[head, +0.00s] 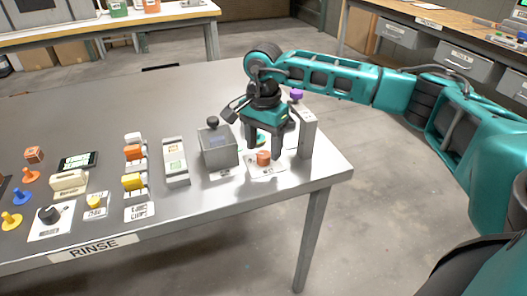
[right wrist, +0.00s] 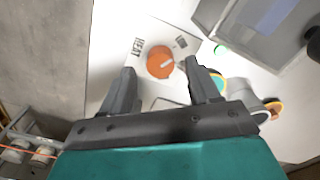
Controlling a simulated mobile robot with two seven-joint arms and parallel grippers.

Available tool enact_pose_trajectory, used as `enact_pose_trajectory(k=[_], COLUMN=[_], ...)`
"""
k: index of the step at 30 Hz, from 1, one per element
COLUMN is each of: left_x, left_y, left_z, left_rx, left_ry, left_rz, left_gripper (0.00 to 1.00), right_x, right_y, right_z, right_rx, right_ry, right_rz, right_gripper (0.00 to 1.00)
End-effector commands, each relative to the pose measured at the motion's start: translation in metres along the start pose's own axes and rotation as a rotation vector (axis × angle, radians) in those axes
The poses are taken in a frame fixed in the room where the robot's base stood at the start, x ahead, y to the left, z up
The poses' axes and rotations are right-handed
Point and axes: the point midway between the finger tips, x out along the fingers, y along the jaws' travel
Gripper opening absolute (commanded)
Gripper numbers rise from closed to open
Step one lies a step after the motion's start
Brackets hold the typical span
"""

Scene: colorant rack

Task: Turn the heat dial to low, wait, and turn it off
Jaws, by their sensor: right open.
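The heat dial is an orange round knob (head: 263,158) on a white labelled plate near the right end of the table. In the right wrist view the dial (right wrist: 160,62) has a pale pointer line, and the word HEAT is printed beside it. My right gripper (head: 264,156) points down over the dial from above. In the right wrist view its two fingers (right wrist: 158,78) are apart, one to each side of the dial, with nothing between them gripped. I cannot tell the exact height of the fingertips above the plate. My left gripper is not in view.
A grey box (head: 218,149) with a black knob stands left of the dial. A grey post (head: 305,135) with a purple knob (head: 297,94) stands close on the right. Further left are a white switch block (head: 175,162), coloured blocks and another black dial (head: 48,214). The table's back half is clear.

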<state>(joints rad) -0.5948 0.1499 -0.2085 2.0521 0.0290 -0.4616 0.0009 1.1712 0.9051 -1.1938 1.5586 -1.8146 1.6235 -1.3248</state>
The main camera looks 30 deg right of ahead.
Motion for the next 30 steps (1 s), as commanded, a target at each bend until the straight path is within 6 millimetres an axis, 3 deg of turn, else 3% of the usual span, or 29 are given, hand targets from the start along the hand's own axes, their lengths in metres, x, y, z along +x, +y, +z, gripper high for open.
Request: enact_pose_trajectory(k=[6,15,30], left_x=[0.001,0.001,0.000], left_y=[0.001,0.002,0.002], left_z=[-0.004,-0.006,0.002], left_rx=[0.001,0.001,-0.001], left_ry=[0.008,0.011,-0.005], left_rz=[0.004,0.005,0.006], left_gripper=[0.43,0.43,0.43], right_x=[0.019,0.021,0.021], right_y=[0.000,0.000,0.000], right_z=[0.000,0.000,0.000], right_rx=[0.000,0.001,0.001], right_ry=[-0.001,0.000,-0.001], right_rz=[0.001,0.000,0.000], right_gripper=[0.61,0.61,0.14])
